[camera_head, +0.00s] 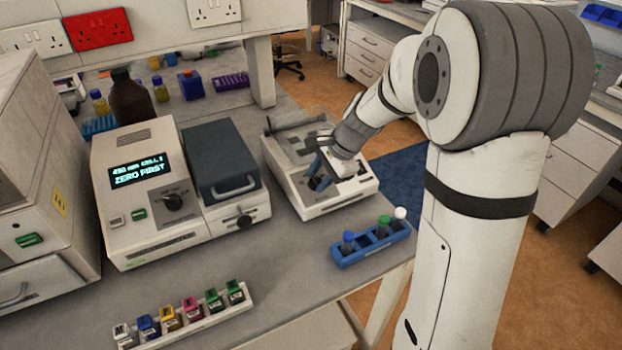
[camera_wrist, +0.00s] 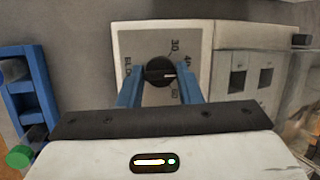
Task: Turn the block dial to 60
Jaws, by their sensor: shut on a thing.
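The block dial (camera_wrist: 158,70) is a round black knob with a white pointer line, on a pale panel (camera_wrist: 135,42) in the wrist view. The pointer faces right in that view, between a 40 mark at upper right and a blurred mark at lower right that may read 60. A 30 mark is above the dial. My gripper (camera_wrist: 160,78) has its blue fingers shut on the dial, one on each side. In the head view my gripper (camera_head: 318,172) reaches down to the front of the white block unit (camera_head: 335,205); its fingers hide the dial there.
A blue rack (camera_head: 345,258) with capped vials stands just in front of the unit. A white instrument (camera_head: 130,235) with a lit display is to the left. A row of coloured cuvettes (camera_head: 190,312) lies at the front. Bench between them is clear.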

